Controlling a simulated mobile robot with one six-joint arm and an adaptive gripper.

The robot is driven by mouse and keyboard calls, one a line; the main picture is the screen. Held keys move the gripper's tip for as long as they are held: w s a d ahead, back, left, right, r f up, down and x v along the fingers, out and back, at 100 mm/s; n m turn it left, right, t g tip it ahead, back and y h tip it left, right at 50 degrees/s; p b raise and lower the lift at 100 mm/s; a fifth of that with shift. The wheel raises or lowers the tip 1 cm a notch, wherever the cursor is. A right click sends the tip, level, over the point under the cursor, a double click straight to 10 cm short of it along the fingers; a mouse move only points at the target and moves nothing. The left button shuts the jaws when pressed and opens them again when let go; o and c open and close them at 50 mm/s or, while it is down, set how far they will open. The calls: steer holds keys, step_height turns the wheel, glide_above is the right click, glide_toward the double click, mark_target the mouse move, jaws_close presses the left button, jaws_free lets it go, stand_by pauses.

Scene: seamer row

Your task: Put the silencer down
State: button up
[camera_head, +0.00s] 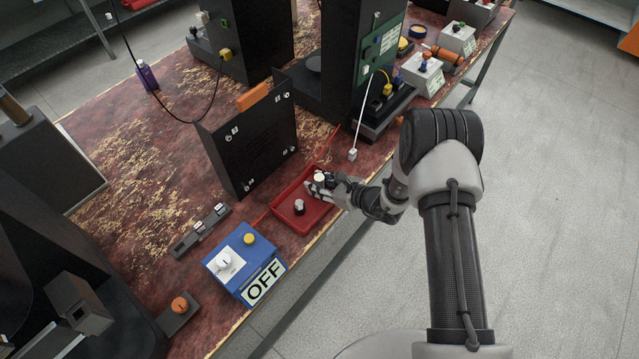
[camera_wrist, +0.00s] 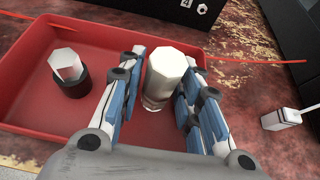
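My gripper (camera_head: 322,183) is at the right part of a red tray (camera_head: 275,208). In the wrist view its fingers (camera_wrist: 164,92) are closed on both sides of a pale, hex-topped cylinder (camera_wrist: 166,68), which I take to be the silencer. The silencer stands roughly upright between the fingers, over the tray's right side; its lower end is partly hidden, so I cannot tell whether it touches the floor. A second fitting, with a silver hex top and black base (camera_wrist: 69,72), stands in the tray to the left. The tray (camera_wrist: 30,112) also shows in the wrist view.
A red line crosses behind.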

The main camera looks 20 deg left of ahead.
steer(key=shift+r, duration=0.25)
steer(key=p+v, duration=0.3)
steer(key=v, duration=0.9)
steer(key=s+d+r+n+g, duration=0.1)
steer(key=s+r+n+g, duration=0.2)
steer(key=r, duration=0.5)
steer(key=s+r+n+h, duration=0.1)
steer(key=s+r+n, duration=0.4)
steer(key=r, duration=0.4)
steer(key=s+d+r+n+g, duration=0.1)
steer(key=s+r+n+g, duration=0.1)
steer(key=r+n, duration=0.45)
steer(key=s+d+r+n+t+h, duration=0.2)
steer(key=s+d+r+n+h, duration=0.2)
steer(key=d, duration=0.5)
steer(key=s+d+r+n+t+h, duration=0.3)
steer(key=s+d+r+h, duration=0.3)
steer(key=s+d, duration=0.4)
steer(key=shift+s+r+n+h, duration=0.3)
steer(key=shift+s+r+n, duration=0.15)
steer(key=shift+r, duration=0.45)
